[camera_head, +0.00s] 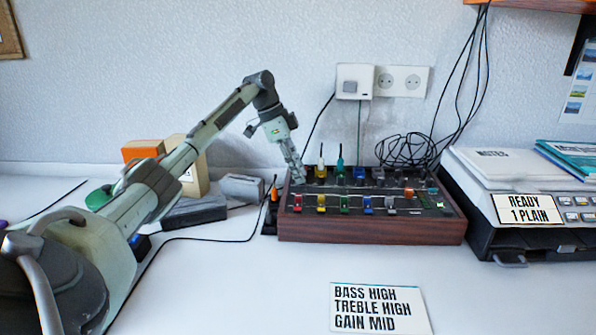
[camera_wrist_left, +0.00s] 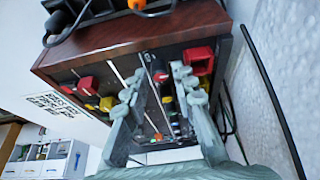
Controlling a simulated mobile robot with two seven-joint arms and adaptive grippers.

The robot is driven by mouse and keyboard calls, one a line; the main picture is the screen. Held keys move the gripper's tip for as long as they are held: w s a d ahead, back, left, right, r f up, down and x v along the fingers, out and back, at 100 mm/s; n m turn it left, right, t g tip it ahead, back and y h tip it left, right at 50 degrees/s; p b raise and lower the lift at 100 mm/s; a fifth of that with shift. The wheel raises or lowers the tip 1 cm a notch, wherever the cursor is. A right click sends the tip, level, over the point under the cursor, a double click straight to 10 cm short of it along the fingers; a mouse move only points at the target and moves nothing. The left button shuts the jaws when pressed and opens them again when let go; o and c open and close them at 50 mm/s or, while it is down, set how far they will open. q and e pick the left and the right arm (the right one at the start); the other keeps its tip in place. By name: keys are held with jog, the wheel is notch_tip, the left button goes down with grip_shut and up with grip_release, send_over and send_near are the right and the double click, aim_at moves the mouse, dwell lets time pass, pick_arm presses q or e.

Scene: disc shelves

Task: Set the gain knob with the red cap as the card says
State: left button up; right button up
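The mixer (camera_head: 370,232) is a wood-sided box with rows of coloured caps. The card (camera_head: 376,308) on the table reads "BASS HIGH, TREBLE HIGH, GAIN MID". My left gripper (camera_head: 298,180) points down over the mixer's left end and hides the caps there. In the left wrist view its fingers (camera_wrist_left: 156,76) are apart, with a small red cap (camera_wrist_left: 160,75) with a pale line between them. A larger red cap (camera_wrist_left: 199,56) is just beyond the right finger. Another red cap (camera_wrist_left: 88,85) is nearer the mixer's front. Contact with the fingers cannot be told. My right gripper is not shown.
Grey and orange boxes (camera_head: 143,150) stand left of the mixer, with an orange-tipped item (camera_head: 274,188) close to its left side. A device marked "READY 1 PLAIN" (camera_head: 527,209) is at the right. Cables hang behind. The front table is clear around the card.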

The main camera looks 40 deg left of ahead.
pick_arm(q)
jog(key=v, duration=1.1)
jog(key=shift+r, duration=0.4)
jog(key=shift+s, duration=0.1)
